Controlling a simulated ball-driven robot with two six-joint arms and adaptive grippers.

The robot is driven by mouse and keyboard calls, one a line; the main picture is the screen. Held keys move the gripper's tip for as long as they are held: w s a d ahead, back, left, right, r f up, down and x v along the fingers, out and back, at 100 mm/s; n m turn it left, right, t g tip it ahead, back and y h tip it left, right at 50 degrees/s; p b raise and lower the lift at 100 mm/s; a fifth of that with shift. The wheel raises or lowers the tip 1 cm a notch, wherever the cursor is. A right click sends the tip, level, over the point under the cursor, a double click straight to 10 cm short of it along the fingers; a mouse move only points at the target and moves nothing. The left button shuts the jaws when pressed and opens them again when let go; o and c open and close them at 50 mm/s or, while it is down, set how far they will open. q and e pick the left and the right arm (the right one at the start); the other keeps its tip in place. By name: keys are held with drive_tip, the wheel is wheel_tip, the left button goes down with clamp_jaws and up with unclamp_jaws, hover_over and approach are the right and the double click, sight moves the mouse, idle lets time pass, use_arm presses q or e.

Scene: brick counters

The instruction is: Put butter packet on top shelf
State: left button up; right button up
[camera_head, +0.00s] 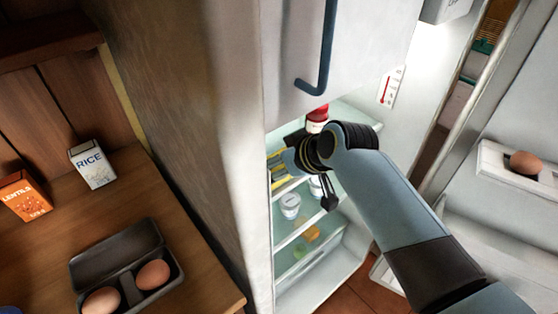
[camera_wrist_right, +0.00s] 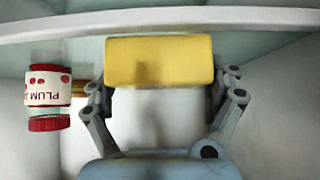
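The yellow butter packet (camera_wrist_right: 150,62) is a plain block between the fingers of my right gripper (camera_wrist_right: 160,92) in the right wrist view. The fingers are at its two ends and appear shut on it. It is close to a pale shelf edge (camera_wrist_right: 230,17); I cannot tell if it touches the shelf. In the head view my right gripper (camera_head: 296,157) is inside the open fridge at its upper shelf, with yellow showing beside it, partly hidden by the gripper. My left gripper is not in view.
A plum jar with a red lid (camera_wrist_right: 48,122) stands beside the packet; its red lid also shows in the head view (camera_head: 317,113). White tubs (camera_head: 290,204) are on a lower shelf. A closed door with a blue handle (camera_head: 322,60) is above. An egg (camera_head: 525,163) sits in the door rack.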

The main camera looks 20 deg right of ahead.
drive_tip(key=shift+o, duration=0.9)
drive_tip(key=shift+s+r, duration=0.1)
drive_tip(key=shift+r, duration=0.05)
drive_tip(key=v, duration=1.2)
drive_tip(key=s+d+f+m+g+h, duration=0.15)
drive_tip(key=s+f, duration=0.35)
drive_tip(key=f, duration=0.5)
drive_tip(key=s+d+f+m+g, duration=0.1)
drive_tip(key=s+d+f, duration=0.3)
drive_tip(key=f, duration=0.6)
drive_tip(key=s+d+f+m+g+h, duration=0.1)
drive_tip(key=s+f+g, duration=0.1)
drive_tip(key=s+f, duration=0.65)
drive_tip(key=s+d+f+g, duration=0.1)
drive_tip(key=s+d+f, duration=0.1)
drive_tip(key=s+f, duration=0.2)
drive_tip(key=s+d+f+h, duration=0.1)
drive_tip(key=s+f, duration=0.4)
drive_tip(key=s, duration=0.6)
drive_tip(key=s+d+f+g, duration=0.1)
drive_tip(key=s+d+f, duration=0.3)
drive_tip(key=s, duration=0.3)
drive_tip(key=shift+s+f+g+h+p, duration=0.3)
drive_tip(key=shift+s+g+h+p, duration=0.05)
